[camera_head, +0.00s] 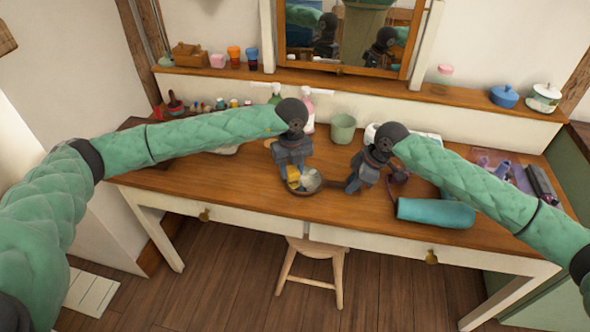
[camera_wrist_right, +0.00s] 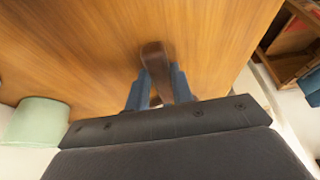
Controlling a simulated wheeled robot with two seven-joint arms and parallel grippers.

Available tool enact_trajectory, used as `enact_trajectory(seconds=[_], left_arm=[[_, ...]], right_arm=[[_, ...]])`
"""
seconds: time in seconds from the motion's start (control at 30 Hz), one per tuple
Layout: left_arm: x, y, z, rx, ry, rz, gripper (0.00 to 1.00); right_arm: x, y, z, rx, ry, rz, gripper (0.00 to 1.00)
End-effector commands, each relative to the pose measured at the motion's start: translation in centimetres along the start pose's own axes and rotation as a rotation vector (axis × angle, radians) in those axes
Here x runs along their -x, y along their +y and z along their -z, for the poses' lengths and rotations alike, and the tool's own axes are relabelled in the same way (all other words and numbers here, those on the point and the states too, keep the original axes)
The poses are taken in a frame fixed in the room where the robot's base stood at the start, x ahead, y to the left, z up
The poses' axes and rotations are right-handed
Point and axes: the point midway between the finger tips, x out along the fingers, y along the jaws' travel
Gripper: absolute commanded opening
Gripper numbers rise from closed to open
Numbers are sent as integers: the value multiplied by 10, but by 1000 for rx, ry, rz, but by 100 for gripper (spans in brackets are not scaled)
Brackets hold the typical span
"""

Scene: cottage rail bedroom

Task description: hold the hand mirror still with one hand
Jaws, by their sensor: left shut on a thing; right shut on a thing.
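The hand mirror (camera_head: 311,181) has a round brown rim and a pale glass face. It is above or on the front middle of the desk; I cannot tell whether it touches the wood. Its brown handle points right. My right gripper (camera_head: 351,186) is shut on the handle, which also shows between the blue fingers in the right wrist view (camera_wrist_right: 153,62). My left gripper (camera_head: 293,170) is over the left part of the mirror, shut on a small yellow thing (camera_head: 293,175). Whether that yellow thing touches the glass is unclear.
The wooden desk (camera_head: 240,185) has a teal rolled item (camera_head: 435,212) at right front and a green cup (camera_head: 342,128) behind. Bottles (camera_head: 307,118) stand at the back. A stool (camera_head: 313,260) is below the front edge. The desk's left front is clear.

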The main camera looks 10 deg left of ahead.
Motion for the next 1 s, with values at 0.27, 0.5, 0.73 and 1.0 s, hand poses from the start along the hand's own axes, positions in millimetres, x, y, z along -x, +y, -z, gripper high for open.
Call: enact_trajectory(seconds=[0.27, 0.5, 0.73, 1.0], left_arm=[[0, -7, 1, 1, 0, -1, 17], [1, -22, 10, -1, 1, -1, 17], [2, -32, 16, 1, 1, 0, 17], [1, -41, 22, 0, 1, 0, 17]], right_arm=[[0, 0, 0, 0, 0, -1, 0], [0, 0, 0, 0, 0, 0, 0], [0, 0, 0, 0, 0, 0, 0], [0, 0, 0, 0, 0, 1, 0]])
